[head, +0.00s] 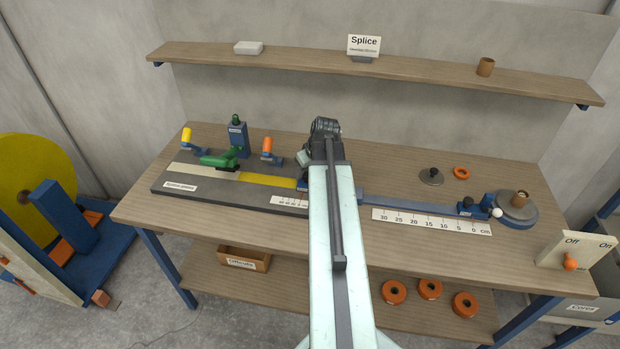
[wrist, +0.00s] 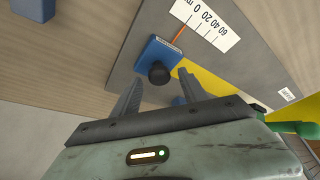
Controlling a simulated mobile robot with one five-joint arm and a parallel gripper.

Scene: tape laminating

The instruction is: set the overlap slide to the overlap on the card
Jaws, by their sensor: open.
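The overlap slide (wrist: 160,54) is a blue block with a black knob (wrist: 159,73), beside a white scale (wrist: 207,24) marked 60, 40, 20, 0 in the wrist view. My gripper (wrist: 160,80) is open and empty. Its fingers lie on either side of the knob in the picture; contact cannot be told. In the head view my arm hides most of the slide. The "Splice" card (head: 363,44) stands on the shelf; its small line is unreadable.
The grey splice plate (head: 160,188) carries yellow tape (head: 268,180), a green lever (head: 218,160) and two clamps behind. A blue rail with a centimetre scale (head: 430,222) runs right to a round blue base. A switch box (head: 574,248) stands at the right front.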

